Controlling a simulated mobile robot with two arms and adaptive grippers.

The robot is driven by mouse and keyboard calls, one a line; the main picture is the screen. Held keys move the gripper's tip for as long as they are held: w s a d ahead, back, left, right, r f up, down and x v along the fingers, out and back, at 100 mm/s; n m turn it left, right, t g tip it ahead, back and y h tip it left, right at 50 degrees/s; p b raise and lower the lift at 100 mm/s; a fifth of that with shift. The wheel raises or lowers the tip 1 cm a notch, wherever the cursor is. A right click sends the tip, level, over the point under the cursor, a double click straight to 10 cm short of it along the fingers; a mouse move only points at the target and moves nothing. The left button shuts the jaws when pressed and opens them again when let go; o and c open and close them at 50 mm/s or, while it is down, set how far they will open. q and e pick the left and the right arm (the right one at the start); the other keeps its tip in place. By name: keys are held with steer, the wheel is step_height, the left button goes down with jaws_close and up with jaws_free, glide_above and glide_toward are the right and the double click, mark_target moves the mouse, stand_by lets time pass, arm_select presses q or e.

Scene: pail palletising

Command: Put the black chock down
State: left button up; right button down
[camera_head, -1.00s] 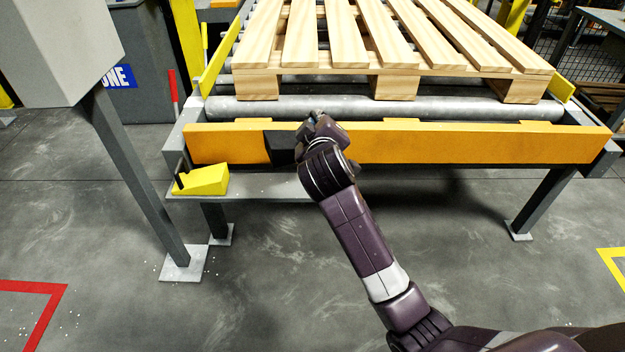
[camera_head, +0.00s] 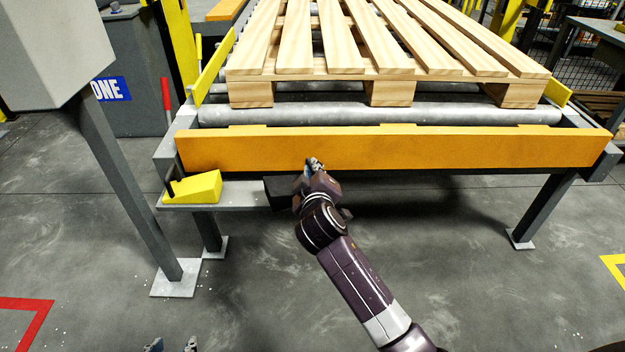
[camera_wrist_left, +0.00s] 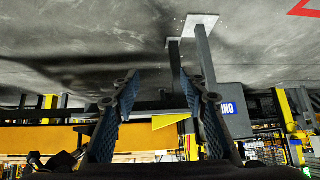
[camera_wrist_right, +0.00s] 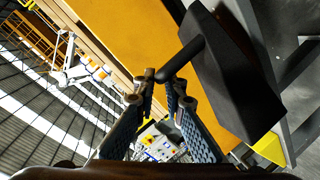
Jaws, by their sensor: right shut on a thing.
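The black chock (camera_head: 281,194) is a dark wedge with a bar handle, partly hidden behind my right gripper (camera_head: 314,164) in the head view. In the right wrist view the chock (camera_wrist_right: 235,80) is large, and its handle (camera_wrist_right: 182,60) reaches between the fingers of my right gripper (camera_wrist_right: 160,98), which is shut on it. The chock is at the right part of the grey shelf (camera_head: 240,196), below the orange beam; I cannot tell whether it touches the shelf. My left gripper (camera_head: 172,345) is at the bottom edge; its fingers stand apart and empty in the left wrist view (camera_wrist_left: 167,90).
A yellow chock (camera_head: 197,188) sits on the shelf's left end. The orange beam (camera_head: 380,150) runs above, before rollers (camera_head: 350,112) bearing a wooden pallet (camera_head: 390,68). A grey post (camera_head: 135,190) stands left. The floor in front is open.

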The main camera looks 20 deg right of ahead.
step_height(320, 180, down, 3)
steer(key=shift+r+b, duration=0.1)
steer(key=shift+b, duration=0.35)
arm_select(q)
steer(key=w+d+r+t, duration=0.1)
steer(key=w+r+t, duration=0.2)
steer(key=w+r, duration=0.1)
steer(key=shift+w+d+r+h, duration=0.25)
steer(key=shift+d+h, duration=0.05)
steer(key=shift+d, duration=0.1)
arm_select(e)
steer(key=c, duration=2)
jaws_free()
